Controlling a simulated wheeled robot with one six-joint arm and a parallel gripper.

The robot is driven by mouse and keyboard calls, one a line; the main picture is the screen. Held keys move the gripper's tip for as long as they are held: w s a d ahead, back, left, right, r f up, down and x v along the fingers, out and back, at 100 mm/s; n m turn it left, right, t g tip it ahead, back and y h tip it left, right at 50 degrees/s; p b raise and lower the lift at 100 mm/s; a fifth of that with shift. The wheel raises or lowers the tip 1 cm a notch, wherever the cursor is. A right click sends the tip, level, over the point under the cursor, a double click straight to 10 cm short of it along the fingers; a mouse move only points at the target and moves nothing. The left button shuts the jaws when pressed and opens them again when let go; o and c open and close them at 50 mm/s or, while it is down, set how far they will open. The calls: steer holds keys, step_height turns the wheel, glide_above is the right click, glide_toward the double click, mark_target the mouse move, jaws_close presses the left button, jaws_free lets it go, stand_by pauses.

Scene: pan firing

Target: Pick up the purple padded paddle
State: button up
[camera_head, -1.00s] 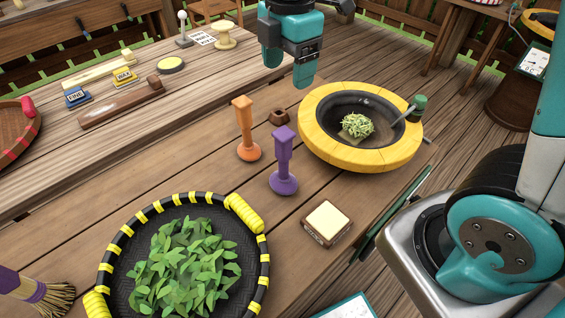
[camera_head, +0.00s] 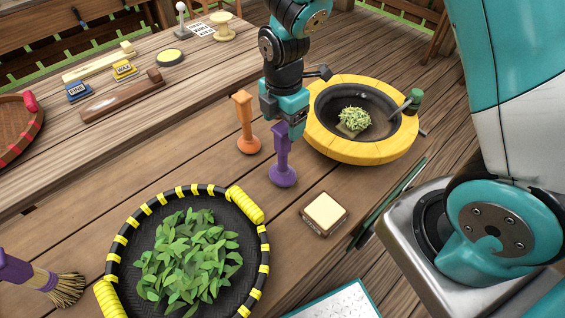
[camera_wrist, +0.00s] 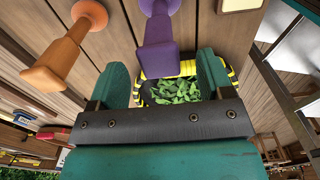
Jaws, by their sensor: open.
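The purple padded paddle (camera_head: 282,160) stands upright on its round base on the wooden table, right of the orange paddle (camera_head: 246,124). My gripper (camera_head: 284,122) is just behind the top of the purple paddle, close to it in the head view. In the wrist view, the purple paddle (camera_wrist: 159,32) lies ahead of my open fingers (camera_wrist: 160,85), with its square head near the gap between them. I cannot tell whether the fingers touch it. The orange paddle also shows in the wrist view (camera_wrist: 66,52), left of the fingers.
A yellow-rimmed pan (camera_head: 354,150) with shredded leaves stands close on the right. A black and yellow basket (camera_head: 118,240) of green leaves lies in front. A cream-topped block (camera_head: 325,212) sits at the front right. A hand brush (camera_head: 66,291) is at the lower left.

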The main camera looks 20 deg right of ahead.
mark_target(282, 127)
steer(key=shift+a+f, duration=0.1)
steer(key=shift+f, duration=1.5)
steer(key=c, duration=1.4)
steer(key=shift+o, duration=0.2)
step_height(282, 127, up, 20)
steer(key=b, duration=0.1)
steer(key=shift+b, duration=0.35)
